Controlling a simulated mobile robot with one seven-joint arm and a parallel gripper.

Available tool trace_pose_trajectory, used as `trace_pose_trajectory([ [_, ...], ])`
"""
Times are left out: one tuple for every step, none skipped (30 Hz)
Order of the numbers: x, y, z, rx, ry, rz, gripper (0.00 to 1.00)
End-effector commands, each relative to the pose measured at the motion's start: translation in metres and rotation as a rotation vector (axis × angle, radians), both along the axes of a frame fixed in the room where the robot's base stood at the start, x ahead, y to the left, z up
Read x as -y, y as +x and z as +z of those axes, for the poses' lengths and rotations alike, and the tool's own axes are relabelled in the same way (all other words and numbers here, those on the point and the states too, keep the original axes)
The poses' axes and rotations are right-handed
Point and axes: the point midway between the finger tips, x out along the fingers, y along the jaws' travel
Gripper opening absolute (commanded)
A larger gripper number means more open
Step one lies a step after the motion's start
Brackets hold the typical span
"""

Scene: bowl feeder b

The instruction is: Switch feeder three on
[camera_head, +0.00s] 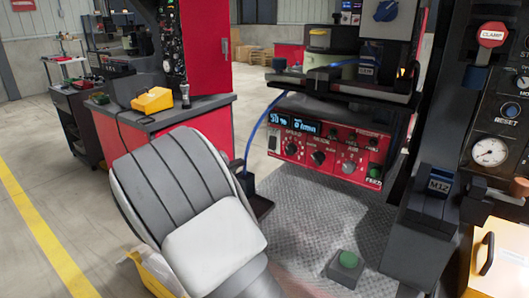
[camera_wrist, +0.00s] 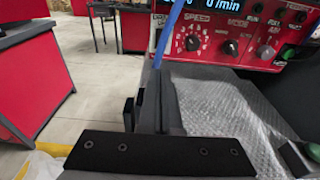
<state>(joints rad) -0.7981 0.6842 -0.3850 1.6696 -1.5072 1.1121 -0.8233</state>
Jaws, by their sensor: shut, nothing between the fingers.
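A red control panel (camera_head: 320,142) with a lit display, several knobs and a green button labelled FEED (camera_head: 374,172) stands right of centre in the head view. The display (camera_head: 293,122) seems to read 50 and 0/min. The panel also shows at the top of the wrist view (camera_wrist: 262,12), partly cut off. A dark knob (camera_wrist: 192,43) and a grey knob (camera_wrist: 265,51) show there. My gripper (camera_wrist: 162,153) is a dark bar with screws at the bottom of the wrist view, shut and empty, apart from the panel.
A patterned metal plate (camera_head: 320,215) lies below the panel, with a green button on a box (camera_head: 345,268) at its front. A blue hose (camera_head: 258,135) runs left of the panel. A black column with gauge (camera_head: 489,152) stands right. Open floor (camera_head: 30,130) lies left.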

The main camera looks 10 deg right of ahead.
Motion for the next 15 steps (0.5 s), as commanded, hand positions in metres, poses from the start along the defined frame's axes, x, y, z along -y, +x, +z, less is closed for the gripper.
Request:
trace_pose_trajectory([
  [0.001,0.0,0.0,0.001,0.001,-0.001,0.0],
  [0.002,0.001,-0.001,0.0,0.001,-0.001,0.0],
  [0.004,0.003,-0.001,0.0,0.001,-0.002,0.0],
  [0.005,0.004,-0.002,0.0,0.001,-0.002,0.0],
  [0.008,0.006,-0.003,0.0,0.001,-0.003,0.0],
  [0.012,0.01,-0.004,0.0,0.001,-0.004,0.0],
  [0.015,0.013,-0.004,0.0,0.001,-0.005,0.0],
  [0.019,0.017,-0.005,0.001,0.001,-0.005,0.0],
  [0.025,0.022,-0.006,0.001,0.002,-0.005,0.0],
  [0.029,0.027,-0.007,0.001,0.002,-0.006,0.0],
  [0.034,0.031,-0.008,0.002,0.002,-0.006,0.0],
  [0.04,0.037,-0.009,0.002,0.002,-0.005,0.0],
  [0.044,0.042,-0.01,0.001,0.001,-0.005,0.0],
  [0.049,0.047,-0.011,0.001,0.001,-0.005,0.0],
  [0.055,0.053,-0.012,0.0,0.002,-0.005,0.0],
])
